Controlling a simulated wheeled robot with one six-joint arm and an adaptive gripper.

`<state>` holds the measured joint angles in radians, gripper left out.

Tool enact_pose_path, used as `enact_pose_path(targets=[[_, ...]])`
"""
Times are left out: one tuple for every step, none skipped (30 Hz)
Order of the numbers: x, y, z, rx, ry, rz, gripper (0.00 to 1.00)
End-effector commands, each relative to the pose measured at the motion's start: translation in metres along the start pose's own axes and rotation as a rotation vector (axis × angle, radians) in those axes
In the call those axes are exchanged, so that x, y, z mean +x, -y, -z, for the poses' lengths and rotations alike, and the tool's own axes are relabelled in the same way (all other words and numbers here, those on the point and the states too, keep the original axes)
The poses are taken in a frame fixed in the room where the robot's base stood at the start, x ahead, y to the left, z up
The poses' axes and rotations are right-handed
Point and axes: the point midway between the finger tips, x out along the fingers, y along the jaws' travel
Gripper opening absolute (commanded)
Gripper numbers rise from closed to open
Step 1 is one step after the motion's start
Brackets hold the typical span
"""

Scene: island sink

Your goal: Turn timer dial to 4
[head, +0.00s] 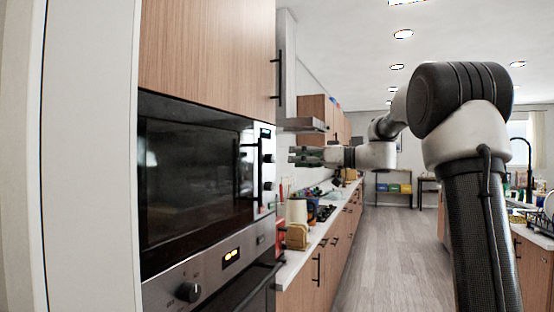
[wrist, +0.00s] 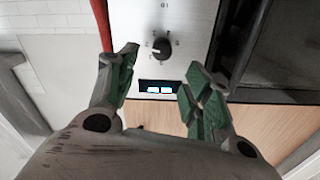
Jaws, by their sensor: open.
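The microwave (head: 195,180) is built into a tall cabinet at the left of the head view. Its silver control panel (wrist: 185,15) faces my gripper. A dark round dial (wrist: 161,48) with small marks around it sits on the panel, beside a lit display (wrist: 158,88). The marks are too small to read surely. The upper dial also shows in the head view (head: 268,158), with another dial (head: 268,184) below it. My gripper (wrist: 158,76) is open and empty, its green-padded fingers either side of the display and short of the dial. It also shows in the head view (head: 293,155).
A black vertical handle (head: 248,170) stands out beside the panel. An oven with a knob (head: 188,291) is below. A counter (head: 325,225) with several items runs behind my gripper. The floor (head: 385,250) is clear. A red strip (wrist: 101,22) shows in the wrist view.

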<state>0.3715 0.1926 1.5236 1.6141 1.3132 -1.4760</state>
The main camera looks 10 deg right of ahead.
Motion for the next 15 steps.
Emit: enact_pose_path(targets=[[0.0, 0.001, 0.0, -0.027, 0.001, 0.003, 0.5], [0.0, 0.001, -0.001, -0.043, 0.002, 0.004, 0.5], [0.002, 0.001, -0.001, -0.059, 0.003, 0.005, 0.5], [0.003, 0.001, -0.001, -0.067, 0.003, 0.005, 0.5], [0.006, 0.002, -0.001, -0.073, 0.003, 0.006, 0.5], [0.01, 0.002, -0.001, -0.076, 0.004, 0.007, 0.5], [0.014, 0.002, -0.001, -0.077, 0.004, 0.007, 0.5], [0.019, 0.002, -0.001, -0.076, 0.004, 0.007, 0.5], [0.026, 0.002, -0.002, -0.075, 0.004, 0.008, 0.5], [0.031, 0.002, -0.002, -0.074, 0.005, 0.008, 0.5], [0.037, 0.002, -0.002, -0.073, 0.005, 0.007, 0.5], [0.044, 0.002, -0.002, -0.073, 0.005, 0.007, 0.5], [0.049, 0.002, -0.002, -0.073, 0.005, 0.007, 0.5], [0.054, 0.002, -0.002, -0.073, 0.005, 0.007, 0.5], [0.059, 0.002, -0.002, -0.073, 0.005, 0.007, 0.5]])
